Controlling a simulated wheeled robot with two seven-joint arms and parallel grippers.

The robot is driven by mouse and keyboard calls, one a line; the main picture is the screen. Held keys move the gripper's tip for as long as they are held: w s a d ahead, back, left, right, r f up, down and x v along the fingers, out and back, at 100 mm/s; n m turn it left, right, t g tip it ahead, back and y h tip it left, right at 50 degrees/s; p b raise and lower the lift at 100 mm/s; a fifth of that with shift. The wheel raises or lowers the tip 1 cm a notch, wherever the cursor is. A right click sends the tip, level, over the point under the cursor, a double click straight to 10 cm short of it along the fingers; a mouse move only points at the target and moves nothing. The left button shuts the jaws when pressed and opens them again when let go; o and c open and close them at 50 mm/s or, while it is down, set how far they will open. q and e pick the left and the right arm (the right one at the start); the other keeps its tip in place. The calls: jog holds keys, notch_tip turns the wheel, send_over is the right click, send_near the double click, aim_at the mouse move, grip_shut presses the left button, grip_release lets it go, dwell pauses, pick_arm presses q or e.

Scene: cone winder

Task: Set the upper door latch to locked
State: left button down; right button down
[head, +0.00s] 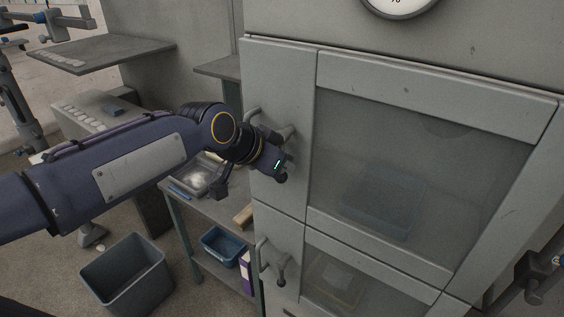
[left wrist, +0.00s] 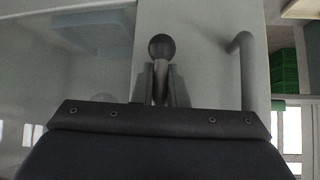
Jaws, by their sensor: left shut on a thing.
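The upper door (head: 420,165) of the grey cabinet is closed, with a grey frame and a see-through pane. Its latch is a small lever with a dark ball knob (left wrist: 161,46), seen in the left wrist view. My left gripper (head: 279,165) is at the door's left frame, beside the bar handle (head: 268,122). In the left wrist view my left gripper (left wrist: 161,88) is shut on the latch lever, with the knob standing out beyond the fingertips. The gripper hides most of the latch in the head view, so its setting is hard to tell. My right gripper is not seen.
A lower door (head: 375,280) has its own handle and latch (head: 280,276). A side table (head: 205,190) with a tray stands left of the cabinet, a blue bin (head: 222,245) on its lower shelf. A grey waste bin (head: 125,272) stands on the floor.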

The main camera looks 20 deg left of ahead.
pick_arm(q)
jog(key=c, duration=1.5)
grip_release()
jog(key=shift+o, duration=0.2)
jog(key=b+v, duration=0.1)
jog(key=v, duration=0.7)
jog(key=s+f+n+g, duration=0.2)
jog(key=s+f+n, duration=0.5)
jog(key=s+f, duration=1.1)
notch_tip(320, 180, down, 3)
jog(key=shift+s+a+r+g, duration=0.1)
jog(key=shift+s+a+g, duration=0.25)
jog(key=shift+a+g, duration=0.05)
